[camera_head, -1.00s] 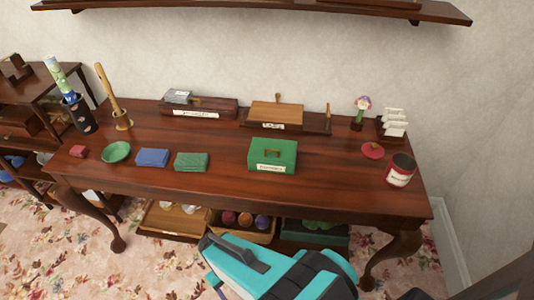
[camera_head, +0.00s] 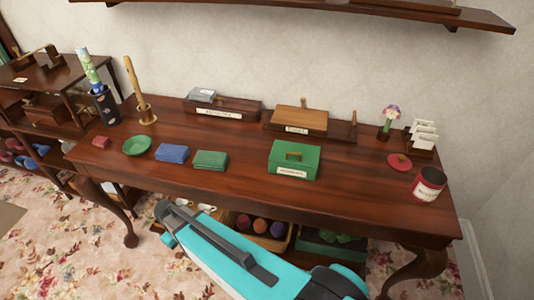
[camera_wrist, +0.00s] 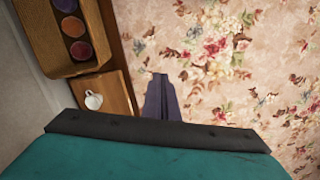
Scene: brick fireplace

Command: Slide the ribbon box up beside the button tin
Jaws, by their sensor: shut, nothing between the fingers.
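The ribbon box seems to be the green box (camera_head: 309,168) with a brass handle and a white label on its front, standing near the table's front edge. The button tin seems to be the red and white round tin (camera_head: 428,186) at the table's right end. Both labels are too small to read surely. A wide stretch of bare tabletop lies between them. My gripper (camera_wrist: 160,78) shows in the wrist view as dark fingers, shut and empty, pointing down over the floral carpet. It is apart from the box and in front of the table.
A red lid-like disc (camera_head: 400,161) and a card rack (camera_head: 421,138) stand behind the tin. Wooden trays line the back. Bins (camera_head: 258,230) sit under the table.

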